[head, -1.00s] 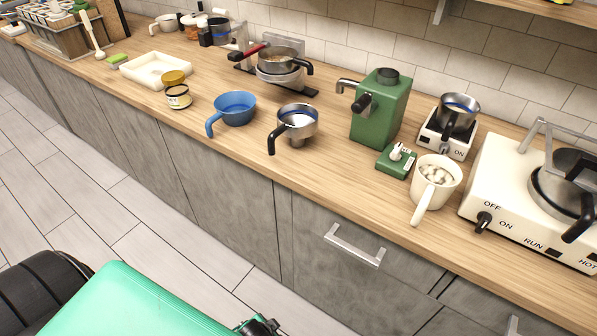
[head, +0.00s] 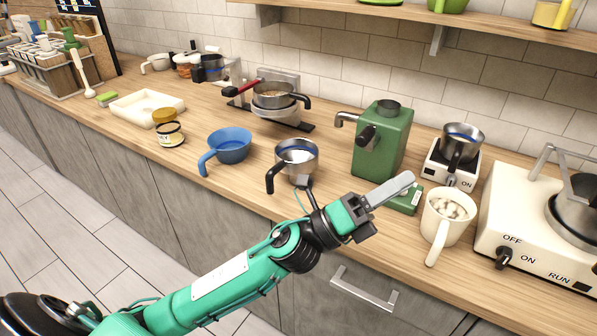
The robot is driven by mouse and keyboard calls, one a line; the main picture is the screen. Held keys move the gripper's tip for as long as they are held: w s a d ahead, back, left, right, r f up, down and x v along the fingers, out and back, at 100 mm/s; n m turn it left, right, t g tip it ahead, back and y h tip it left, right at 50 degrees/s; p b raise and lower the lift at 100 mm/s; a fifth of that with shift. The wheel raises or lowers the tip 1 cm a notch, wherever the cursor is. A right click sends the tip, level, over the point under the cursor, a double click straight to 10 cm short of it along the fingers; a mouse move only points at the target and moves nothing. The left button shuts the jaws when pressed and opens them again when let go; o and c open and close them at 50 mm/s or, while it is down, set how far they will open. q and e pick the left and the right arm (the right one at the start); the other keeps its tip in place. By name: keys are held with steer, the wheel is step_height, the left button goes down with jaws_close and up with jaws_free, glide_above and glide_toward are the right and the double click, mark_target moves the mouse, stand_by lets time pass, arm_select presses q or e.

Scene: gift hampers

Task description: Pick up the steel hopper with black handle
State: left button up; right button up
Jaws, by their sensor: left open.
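A steel hopper with a black handle (head: 297,157) stands on the wooden counter, its handle toward the front left. Another steel vessel with a black handle (head: 463,137) sits on a small white scale to the right. My left gripper (head: 388,198) is open over the counter's front edge, to the right of the nearer hopper and apart from it. Its light grey finger points right and hides part of a small green block (head: 407,202). The forearm passes just in front of the nearer hopper's base. My right gripper is out of view.
A blue handled cup (head: 231,146) is left of the nearer hopper. A green machine (head: 383,143) stands behind my gripper. A white mug (head: 447,217) and a white appliance (head: 530,225) are right. A shelf (head: 480,17) hangs above. Some counter left of the green machine is clear.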

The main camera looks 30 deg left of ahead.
arm_select(q)
steer(key=s+d+m+g+h, duration=0.3)
steer(key=d+m+g, duration=0.2)
steer(key=m+g, duration=0.7)
steer(key=m+y, duration=1.5)
steer(key=y, duration=1)
glide_toward(270, 180)
steer(key=shift+g+y, duration=0.3)
steer(key=x, duration=0.4)
steer(key=p+x, duration=0.1)
steer(key=x, duration=0.6)
steer(key=shift+w+d+f+p, duration=0.15)
steer(key=shift+w+f+p, duration=0.15)
steer(key=shift+w+f, duration=0.2)
steer(key=shift+f, duration=0.25)
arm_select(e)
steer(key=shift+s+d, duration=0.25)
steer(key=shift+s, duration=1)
